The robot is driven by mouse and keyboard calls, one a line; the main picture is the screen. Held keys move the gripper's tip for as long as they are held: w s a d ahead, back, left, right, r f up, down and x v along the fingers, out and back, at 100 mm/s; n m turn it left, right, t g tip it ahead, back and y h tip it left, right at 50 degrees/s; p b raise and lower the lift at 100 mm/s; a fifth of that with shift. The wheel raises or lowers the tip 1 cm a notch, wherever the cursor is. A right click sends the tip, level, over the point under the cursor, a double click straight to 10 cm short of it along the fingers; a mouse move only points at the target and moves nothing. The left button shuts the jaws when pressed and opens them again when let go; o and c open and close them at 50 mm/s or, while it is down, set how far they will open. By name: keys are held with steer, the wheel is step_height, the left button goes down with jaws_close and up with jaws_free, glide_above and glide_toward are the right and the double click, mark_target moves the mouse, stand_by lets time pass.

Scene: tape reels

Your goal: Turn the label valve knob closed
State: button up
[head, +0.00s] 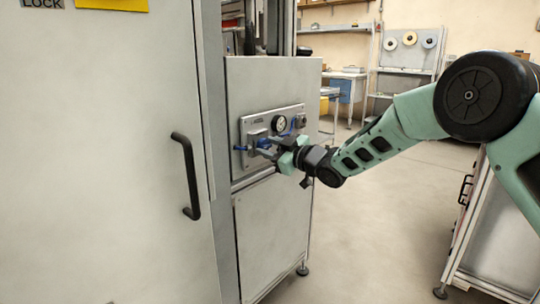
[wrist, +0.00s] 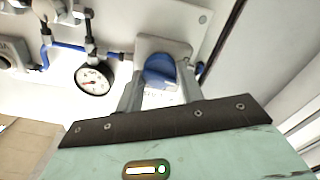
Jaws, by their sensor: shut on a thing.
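The valve panel (head: 243,158) is a grey plate on the front of a pale cabinet in the head view. A blue valve knob (wrist: 160,72) sits on a light grey block in the wrist view. My gripper (wrist: 156,85) reaches the knob with a finger on either side of it and is shut on it. The label's text is too small to read.
A round pressure gauge (wrist: 94,78) with blue tubing is close beside my gripper. A large cabinet door with a black handle (head: 186,176) stands at the left.

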steer(key=shift+f+n+b, duration=0.15)
steer(key=shift+n+b, duration=0.25)
steer(key=shift+n, duration=0.5)
steer(key=o, duration=1)
steer(key=p+v, duration=0.1)
steer(key=v, duration=1.6)
steer(key=shift+s+d, duration=0.2)
